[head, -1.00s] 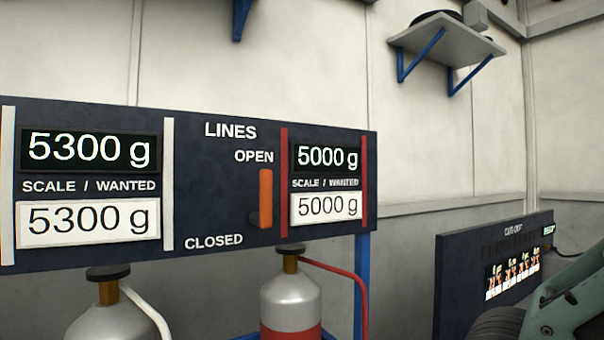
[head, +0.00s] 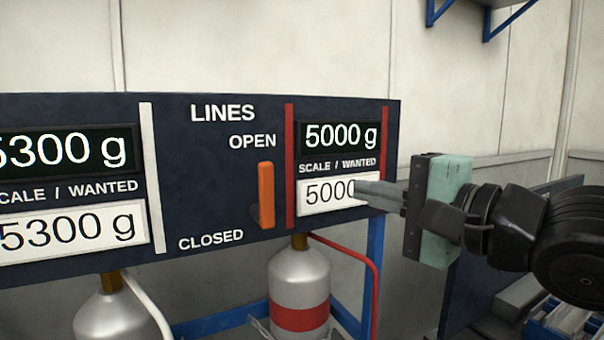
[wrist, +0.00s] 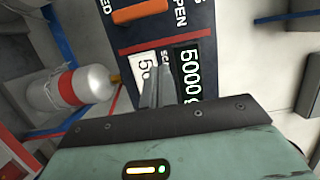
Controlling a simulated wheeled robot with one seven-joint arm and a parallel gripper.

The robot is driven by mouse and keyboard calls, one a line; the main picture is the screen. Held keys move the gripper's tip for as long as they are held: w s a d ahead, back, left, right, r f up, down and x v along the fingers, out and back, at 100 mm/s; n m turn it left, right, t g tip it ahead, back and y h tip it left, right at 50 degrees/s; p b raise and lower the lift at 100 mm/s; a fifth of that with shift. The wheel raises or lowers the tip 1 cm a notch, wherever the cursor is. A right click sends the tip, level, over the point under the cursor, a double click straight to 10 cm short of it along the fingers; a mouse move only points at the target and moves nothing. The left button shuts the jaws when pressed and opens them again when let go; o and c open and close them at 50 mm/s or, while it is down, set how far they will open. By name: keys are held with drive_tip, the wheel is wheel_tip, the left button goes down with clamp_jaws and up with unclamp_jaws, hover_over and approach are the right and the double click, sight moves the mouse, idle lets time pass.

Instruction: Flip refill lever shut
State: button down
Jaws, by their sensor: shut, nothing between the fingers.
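The orange refill lever (head: 266,195) stands upright on the dark panel (head: 200,170), between the OPEN and CLOSED labels, with its upper end toward OPEN. In the wrist view the lever (wrist: 140,11) shows at the top edge. My gripper (head: 360,190) is in front of the panel's right end, to the right of the lever and apart from it. Its fingers are shut and empty. They point left and cover part of the lower white 5000 g display (head: 325,195). In the wrist view the closed fingers (wrist: 160,75) point toward the panel, below the lever.
A silver cylinder with a red band (head: 300,290) stands below the panel, with a red hose (head: 350,252) beside it. Another cylinder (head: 112,315) with a white hose stands to its left. A blue post (head: 374,260) stands at the right. A blue-bracketed shelf is high up.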

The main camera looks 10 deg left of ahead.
sight(266, 196)
drive_tip(key=shift+w+a, duration=0.1)
drive_tip(key=w+a+p, duration=0.3)
drive_tip(key=a+p, duration=0.1)
drive_tip(key=a, duration=0.6)
drive_tip(key=shift+w+a+p, duration=0.35)
drive_tip(key=shift+a+p, duration=0.05)
idle(0.4)
drive_tip(key=shift+a+r+n, duration=0.1)
drive_tip(key=shift+a+n, duration=0.05)
drive_tip(key=shift+n, duration=0.25)
